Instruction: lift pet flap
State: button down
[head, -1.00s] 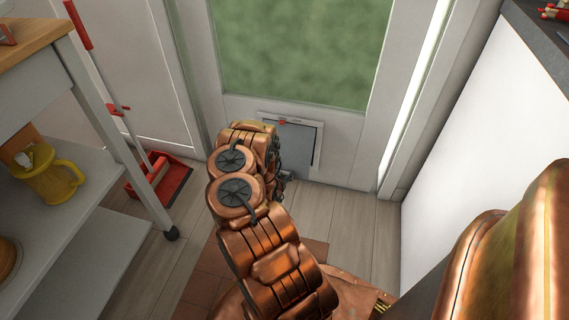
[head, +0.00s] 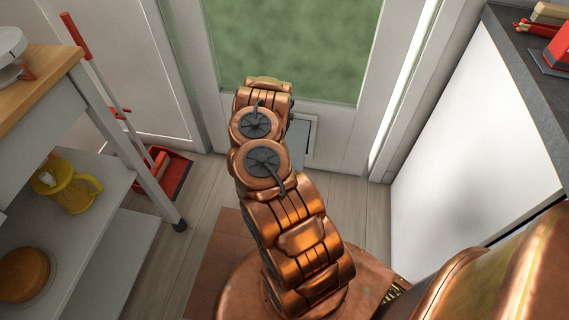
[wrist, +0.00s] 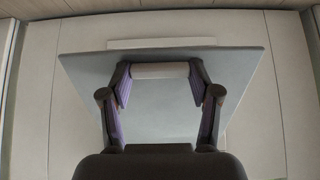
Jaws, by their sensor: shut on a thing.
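The pet flap (head: 298,142) is a grey panel in a white frame low in the glazed door, mostly hidden behind my arm in the head view. In the wrist view the flap (wrist: 160,112) fills the middle, its wide edge at the top of the picture, and looks tilted out of its frame. A pale bar-shaped grip (wrist: 160,70) sits near that edge. My gripper (wrist: 160,73) is shut on this grip, one finger at each end. My gripper is hidden behind the arm in the head view.
A shelf trolley (head: 110,100) with a yellow jug (head: 72,190) stands at the left. A red dustpan (head: 178,172) lies on the floor beside it. A white cabinet with a dark worktop (head: 530,75) bounds the right. Wooden floor (head: 365,215) is clear between.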

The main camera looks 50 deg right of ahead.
jog(key=shift+a+r, duration=0.1)
jog(key=shift+r, duration=0.05)
dwell(0.3)
jog(key=shift+c, duration=1.2)
grip_release()
jog(key=shift+r, duration=0.1)
jog(key=v, duration=1.2)
